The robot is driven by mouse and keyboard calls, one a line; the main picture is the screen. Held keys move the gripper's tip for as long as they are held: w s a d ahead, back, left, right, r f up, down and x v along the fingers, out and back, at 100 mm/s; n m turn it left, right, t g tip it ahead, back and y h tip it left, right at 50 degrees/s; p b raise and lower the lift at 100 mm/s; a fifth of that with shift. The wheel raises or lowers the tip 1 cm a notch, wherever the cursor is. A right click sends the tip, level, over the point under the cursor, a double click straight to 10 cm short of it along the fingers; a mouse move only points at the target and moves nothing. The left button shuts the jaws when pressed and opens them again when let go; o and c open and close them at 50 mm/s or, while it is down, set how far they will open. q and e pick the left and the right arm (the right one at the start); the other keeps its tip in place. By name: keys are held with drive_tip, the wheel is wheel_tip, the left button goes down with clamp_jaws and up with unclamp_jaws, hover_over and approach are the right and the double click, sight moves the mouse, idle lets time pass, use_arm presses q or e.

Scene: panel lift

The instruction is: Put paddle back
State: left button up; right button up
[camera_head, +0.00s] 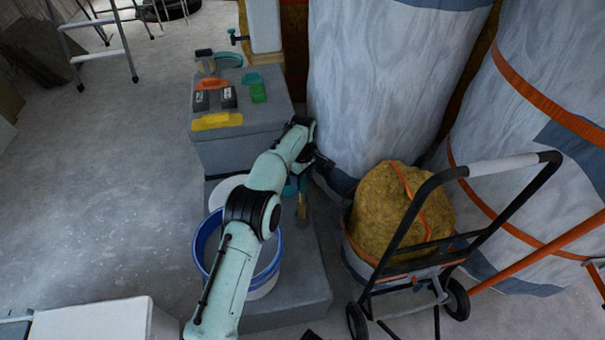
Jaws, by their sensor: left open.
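My left arm reaches up from the bottom, over a blue-rimmed bucket (203,262), to the lower grey block. My left gripper (322,162) is small and dark, beside the large grey wrapped roll; it is open. Just below it a slim thing with a teal upper part and a tan lower end (302,209) stands near the block. It may be the paddle, but it is too small and partly hidden to tell. I cannot tell whether the gripper touches it. My right gripper does not show clearly.
A grey block (240,150) carries orange, green, yellow and black items. Tall wrapped rolls (385,80) stand behind. A black hand truck (480,215) and a bucket with a yellow-brown fibrous mass (385,205) crowd the right. The floor (110,190) on the left is clear.

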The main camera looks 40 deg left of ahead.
use_arm(q)
wheel_tip(320, 180, up, 11)
drive_tip(key=p, duration=0.3)
drive_tip(key=shift+f, duration=0.2)
drive_tip(key=shift+r+p, duration=0.6)
drive_tip(key=shift+r, duration=0.05)
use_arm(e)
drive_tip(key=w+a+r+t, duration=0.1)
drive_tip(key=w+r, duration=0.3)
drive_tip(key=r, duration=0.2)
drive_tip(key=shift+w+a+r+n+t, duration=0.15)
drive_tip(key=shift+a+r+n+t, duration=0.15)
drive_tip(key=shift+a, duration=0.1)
